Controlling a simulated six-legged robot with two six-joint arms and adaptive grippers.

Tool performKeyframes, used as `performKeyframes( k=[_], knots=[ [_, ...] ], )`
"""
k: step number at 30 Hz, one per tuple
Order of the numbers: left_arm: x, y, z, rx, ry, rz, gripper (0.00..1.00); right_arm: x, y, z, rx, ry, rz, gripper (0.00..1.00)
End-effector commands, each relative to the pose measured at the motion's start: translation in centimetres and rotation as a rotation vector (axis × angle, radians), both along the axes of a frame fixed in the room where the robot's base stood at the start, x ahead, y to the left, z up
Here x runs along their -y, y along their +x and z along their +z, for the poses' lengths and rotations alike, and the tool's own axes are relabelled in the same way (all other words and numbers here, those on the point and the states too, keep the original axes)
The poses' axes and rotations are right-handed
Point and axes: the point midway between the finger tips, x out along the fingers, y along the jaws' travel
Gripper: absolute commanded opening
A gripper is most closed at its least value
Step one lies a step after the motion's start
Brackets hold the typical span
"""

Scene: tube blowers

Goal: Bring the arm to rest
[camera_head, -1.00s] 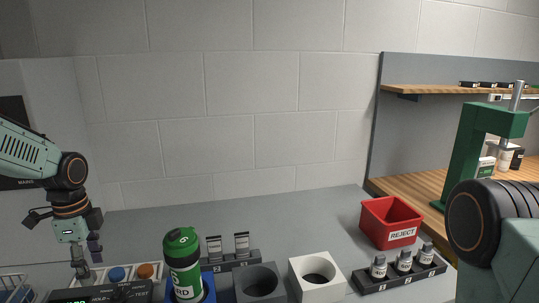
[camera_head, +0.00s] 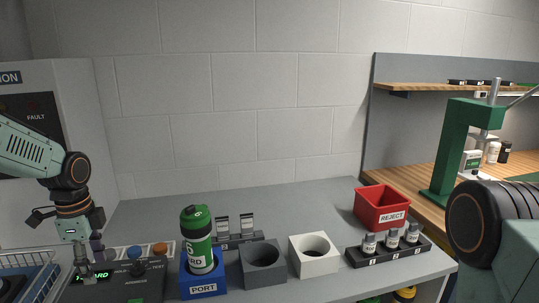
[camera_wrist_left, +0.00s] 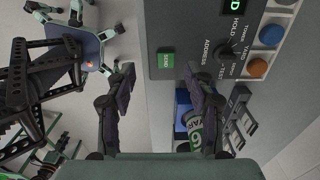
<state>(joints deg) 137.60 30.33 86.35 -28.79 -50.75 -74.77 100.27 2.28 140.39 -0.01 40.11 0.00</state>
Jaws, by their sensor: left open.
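My left arm comes in from the left in the head view, with its gripper (camera_head: 82,273) hanging down at the left end of the control box (camera_head: 128,285). In the left wrist view the two dark fingers of the left gripper (camera_wrist_left: 160,85) are spread apart with nothing between them. The control box's panel (camera_wrist_left: 205,30) with a knob and a small green button (camera_wrist_left: 166,60) shows beyond the fingers. My right arm shows in the head view only as a dark joint and pale link at the right edge; its gripper is out of view.
A green bottle (camera_head: 196,240) stands in the blue PORT holder (camera_head: 204,291). Beside it are a dark grey block (camera_head: 262,277), a white block (camera_head: 315,266), a rack of small vials (camera_head: 388,256) and a red REJECT bin (camera_head: 383,208).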

Motion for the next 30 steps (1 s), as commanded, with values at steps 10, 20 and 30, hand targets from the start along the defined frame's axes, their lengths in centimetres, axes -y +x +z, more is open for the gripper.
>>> performKeyframes(
  k=[10,20,30],
  knots=[
    [3.8,-0.7,-5.1,0.004,-0.03,0.103,0.53,0.0,0.0,0.0,0.0,0.0,0.0,0.4],
    [11.1,-6.1,-14.4,-0.011,-0.089,0.373,0.53,0.0,0.0,0.0,0.001,0.0,0.0,0.4],
    [18.1,-21.1,-23.5,-0.051,-0.089,0.906,0.53,0.0,0.0,0.0,0.0,0.0,0.0,0.4]
  ],
)
